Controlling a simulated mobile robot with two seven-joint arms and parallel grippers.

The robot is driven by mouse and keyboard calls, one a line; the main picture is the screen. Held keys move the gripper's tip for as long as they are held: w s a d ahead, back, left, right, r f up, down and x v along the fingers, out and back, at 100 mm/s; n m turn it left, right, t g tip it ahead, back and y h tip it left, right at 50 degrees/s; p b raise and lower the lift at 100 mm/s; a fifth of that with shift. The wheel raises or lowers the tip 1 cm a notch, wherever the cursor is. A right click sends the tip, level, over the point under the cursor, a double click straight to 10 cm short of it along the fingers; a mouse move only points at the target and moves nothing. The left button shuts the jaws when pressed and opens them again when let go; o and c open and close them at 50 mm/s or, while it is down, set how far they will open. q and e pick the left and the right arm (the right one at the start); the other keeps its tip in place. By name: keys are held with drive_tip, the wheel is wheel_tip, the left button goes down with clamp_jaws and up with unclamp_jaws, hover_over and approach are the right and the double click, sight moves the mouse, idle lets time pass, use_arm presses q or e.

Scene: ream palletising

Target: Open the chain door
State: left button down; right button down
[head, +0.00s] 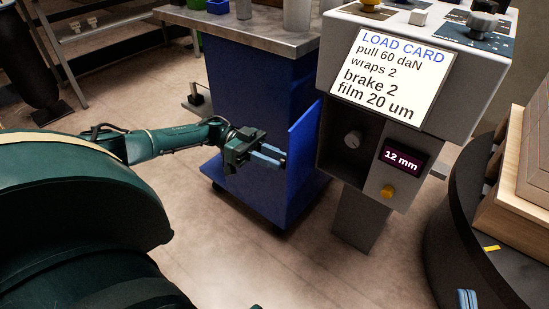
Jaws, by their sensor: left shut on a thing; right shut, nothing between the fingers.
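A blue cabinet (236,95) with a grey top stands in the middle of the head view. A blue upright panel (304,152) on its right side looks like the chain door; how far it stands open I cannot tell. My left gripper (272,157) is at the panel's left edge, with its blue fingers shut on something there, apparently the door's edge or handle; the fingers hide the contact. My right gripper (467,299) shows only as blue fingertips at the bottom right edge. It is shut and empty, well away from the panel.
A grey control post (362,218) with a load card (391,77) and a 12 mm display (402,158) stands close to the panel's right. A dark round turntable (470,235) carries boxes (515,215) at the right. A metal rack (100,20) stands back left. The floor in front is clear.

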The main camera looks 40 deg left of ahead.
use_arm(q)
drive_tip(key=c, duration=1.2)
unclamp_jaws()
drive_tip(key=shift+o, duration=0.2)
drive_tip(key=s+a+b, duration=0.1)
drive_tip(key=a+b, duration=0.5)
drive_tip(key=a, duration=0.7)
use_arm(e)
drive_tip(key=shift+w+a+r+t+y, duration=0.25)
drive_tip(key=shift+r+y, duration=0.1)
drive_tip(key=shift+y, duration=0.1)
drive_tip(key=shift+w+a+r+t+y, duration=0.15)
drive_tip(key=shift+r+t+y, duration=0.15)
drive_tip(key=shift+y, duration=0.15)
use_arm(q)
drive_tip(key=shift+s, duration=0.1)
